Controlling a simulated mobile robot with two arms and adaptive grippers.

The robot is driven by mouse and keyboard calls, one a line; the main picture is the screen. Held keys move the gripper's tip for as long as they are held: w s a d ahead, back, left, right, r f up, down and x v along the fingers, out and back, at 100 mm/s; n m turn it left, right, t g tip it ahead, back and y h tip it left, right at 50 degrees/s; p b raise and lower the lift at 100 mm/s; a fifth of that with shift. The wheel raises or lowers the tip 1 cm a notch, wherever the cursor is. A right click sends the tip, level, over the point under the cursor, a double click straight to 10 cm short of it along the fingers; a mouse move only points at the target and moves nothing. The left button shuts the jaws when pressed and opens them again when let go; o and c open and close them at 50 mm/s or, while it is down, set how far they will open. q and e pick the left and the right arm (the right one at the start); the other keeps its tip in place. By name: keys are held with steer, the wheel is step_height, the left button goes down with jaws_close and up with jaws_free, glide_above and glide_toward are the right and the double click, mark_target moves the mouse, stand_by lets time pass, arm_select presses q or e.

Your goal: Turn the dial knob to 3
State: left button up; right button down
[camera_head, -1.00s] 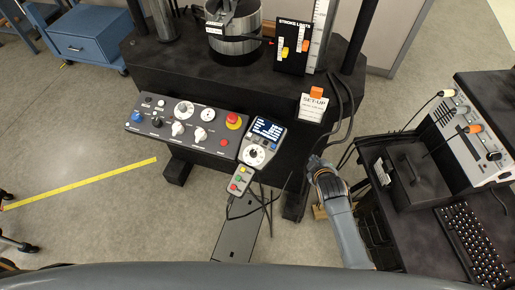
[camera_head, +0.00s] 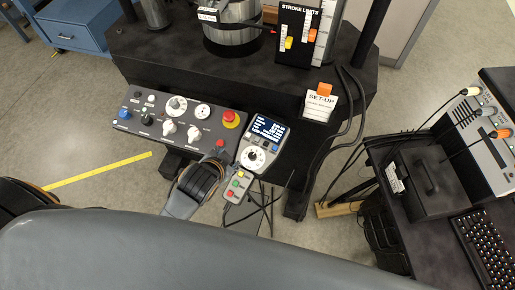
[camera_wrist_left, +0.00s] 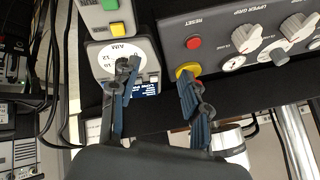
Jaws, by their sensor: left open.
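The dial (camera_head: 252,157) is a white round face with a dark centre knob, below the lit screen (camera_head: 268,129) of a small grey unit at the panel's right end. My left gripper (camera_head: 217,157) is just left of this unit, in front of the panel. In the left wrist view, its two dark fingers (camera_wrist_left: 158,72) are spread and empty. One finger overlaps the dial face (camera_wrist_left: 104,58) and hides part of the knob and scale. The other overlaps the yellow-based stop button. I cannot tell whether a finger touches the knob. My right gripper is not in view.
The control panel (camera_head: 150,116) carries several knobs and a red stop button (camera_head: 230,118). A small pendant with coloured buttons (camera_head: 238,187) hangs below the dial unit. Loose cables run to the right. A black side bench with a keyboard (camera_head: 483,245) stands at the right.

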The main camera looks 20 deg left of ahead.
arm_select(q)
steer(key=w+d+r+m+t+h, duration=0.2)
steer(key=w+d+r+m+t, duration=0.3)
steer(key=r, duration=0.4)
steer(key=w+d+r+m+t+h, duration=0.25)
steer(key=w+r+m, duration=0.25)
steer(key=w+r, duration=0.3)
steer(key=s+d+r+m+t+h, duration=0.1)
steer(key=d+r+m+t+h, duration=0.1)
steer(key=d+r+m+h, duration=0.65)
steer(key=s+d+r+m+g+h, duration=0.2)
steer(key=s+d+m+g+h, duration=0.3)
steer(key=m, duration=0.7)
steer(key=s+d+r+m+g+h, duration=0.3)
steer(key=d+m+g, duration=0.35)
steer(key=m, duration=0.55)
steer(key=m+g+y, duration=0.6)
steer(key=m+y, duration=1.4)
glide_toward(252, 154)
steer(key=f+p, duration=0.2)
steer(key=f, duration=0.2)
steer(key=f+p, duration=0.2)
steer(key=f, duration=0.1)
steer(key=shift+d+f, duration=0.2)
steer(key=shift+f, duration=0.2)
steer(key=shift+w+f, duration=0.1)
steer(key=shift+f, duration=0.6)
